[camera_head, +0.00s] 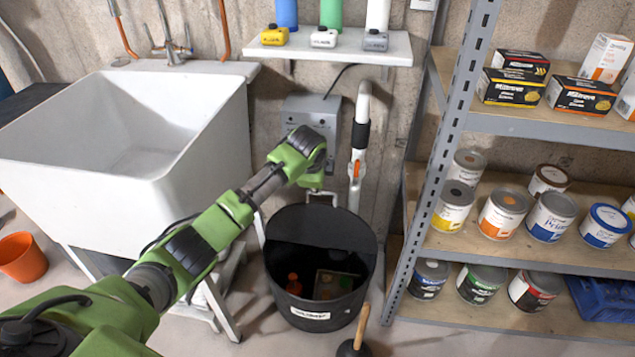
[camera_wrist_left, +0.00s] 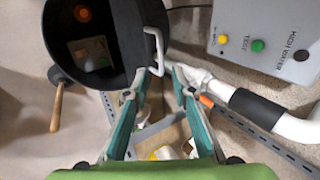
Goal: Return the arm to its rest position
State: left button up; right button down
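My left arm, green and black, comes in from the lower left of the head view and reaches out over the black round basin (camera_head: 318,228). Its gripper end is in front of the grey wall box (camera_head: 312,115), with the fingers mostly hidden. In the left wrist view my left gripper (camera_wrist_left: 162,70) shows two teal fingers with a clear gap, and nothing is clearly held. A white bent handle (camera_wrist_left: 154,45) by the basin's rim (camera_wrist_left: 165,22) appears close to the fingertips; I cannot tell whether they touch. My right gripper is in neither view.
A white sink (camera_head: 115,150) stands left of the arm. A metal shelf post (camera_head: 440,150) and shelves of cans are on the right. A white pipe (camera_head: 359,140) rises behind the basin. A plunger (camera_head: 356,340) stands in front. The grey box (camera_wrist_left: 262,40) has buttons.

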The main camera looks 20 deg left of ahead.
pick_arm(q)
jog(key=shift+s+r, duration=0.15)
dwell(0.4)
